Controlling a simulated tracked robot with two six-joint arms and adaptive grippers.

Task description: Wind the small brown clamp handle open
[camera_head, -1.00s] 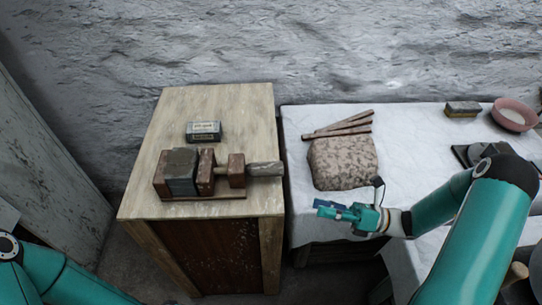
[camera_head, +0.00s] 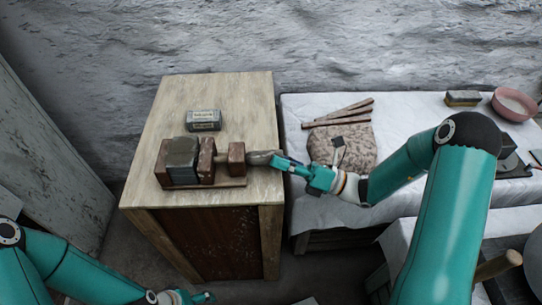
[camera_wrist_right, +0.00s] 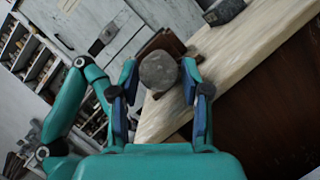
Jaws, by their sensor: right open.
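The clamp (camera_head: 207,165) is a row of reddish-brown blocks holding a grey block (camera_head: 182,160) on a wooden cabinet top. My right gripper (camera_head: 281,162) is at the free end of the handle. In the right wrist view the handle's round end (camera_wrist_right: 158,72) shows between the two spread fingers; I cannot tell whether they touch it. My left gripper (camera_head: 203,298) is low at the bottom edge, away from the clamp, its jaws too small to read.
A small labelled box (camera_head: 204,120) sits behind the clamp on the cabinet (camera_head: 235,95). To the right, a white-covered table (camera_head: 415,115) holds a speckled slab (camera_head: 352,140), wooden strips (camera_head: 345,112), a sponge-like block (camera_head: 463,98) and a pink bowl (camera_head: 513,104).

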